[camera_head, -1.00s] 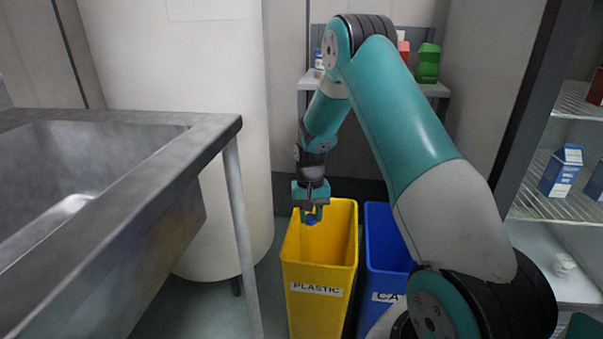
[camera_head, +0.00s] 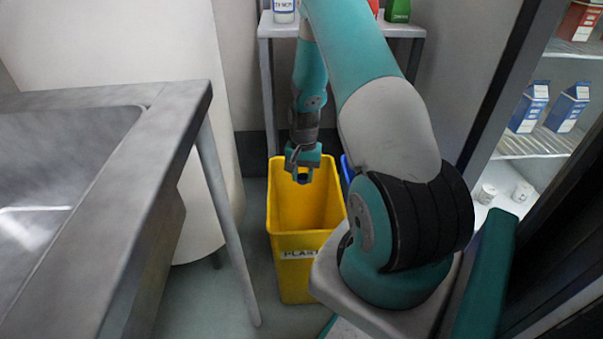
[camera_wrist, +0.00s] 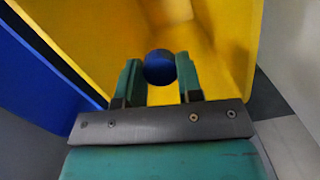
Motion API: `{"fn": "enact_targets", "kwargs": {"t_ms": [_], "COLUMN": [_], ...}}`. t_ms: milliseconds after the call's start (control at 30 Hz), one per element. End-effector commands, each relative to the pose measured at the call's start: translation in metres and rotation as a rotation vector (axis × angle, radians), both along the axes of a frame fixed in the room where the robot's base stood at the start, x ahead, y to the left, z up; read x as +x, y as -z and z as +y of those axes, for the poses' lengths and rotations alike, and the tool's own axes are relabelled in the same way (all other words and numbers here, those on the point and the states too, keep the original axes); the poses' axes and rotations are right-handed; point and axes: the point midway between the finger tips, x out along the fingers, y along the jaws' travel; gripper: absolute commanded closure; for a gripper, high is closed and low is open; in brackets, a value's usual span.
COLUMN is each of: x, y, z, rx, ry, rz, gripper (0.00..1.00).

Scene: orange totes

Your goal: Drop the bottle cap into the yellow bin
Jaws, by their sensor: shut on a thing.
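The yellow bin (camera_head: 300,245) stands on the floor, with part of a "PLASTIC" label showing on its front. My gripper (camera_head: 301,180) is over the bin's open mouth, pointing down. In the wrist view my gripper (camera_wrist: 160,75) is shut on the blue bottle cap (camera_wrist: 159,66), which sits between the fingertips with the yellow bin's inside (camera_wrist: 215,55) behind it. In the head view the cap is too small and dark to make out clearly. The inside bottom of the bin is hidden in the head view.
A blue bin (camera_head: 347,170) stands right of the yellow one, mostly hidden by my arm. A metal sink counter (camera_head: 150,150) is at the left, its leg near the yellow bin. A shelf (camera_head: 400,29) stands behind. An open fridge with cartons (camera_head: 530,107) is at the right.

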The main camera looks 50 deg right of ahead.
Motion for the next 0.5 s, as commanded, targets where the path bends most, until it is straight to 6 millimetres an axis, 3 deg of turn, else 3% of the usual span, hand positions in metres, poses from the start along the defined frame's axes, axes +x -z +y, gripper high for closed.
{"fn": "enact_targets", "kwargs": {"t_ms": [100, 367, 400, 500], "x": [0.0007, 0.0013, 0.0013, 0.0013], "y": [0.0122, 0.0108, 0.0108, 0.0108], "z": [0.0006, 0.0013, 0.0013, 0.0013], "rx": [-0.001, -0.001, -0.001, -0.001], "ry": [-0.001, -0.003, -0.003, -0.004], "rz": [-0.001, -0.001, -0.001, -0.001], "gripper": [0.88, 0.88, 0.62, 0.39]}}
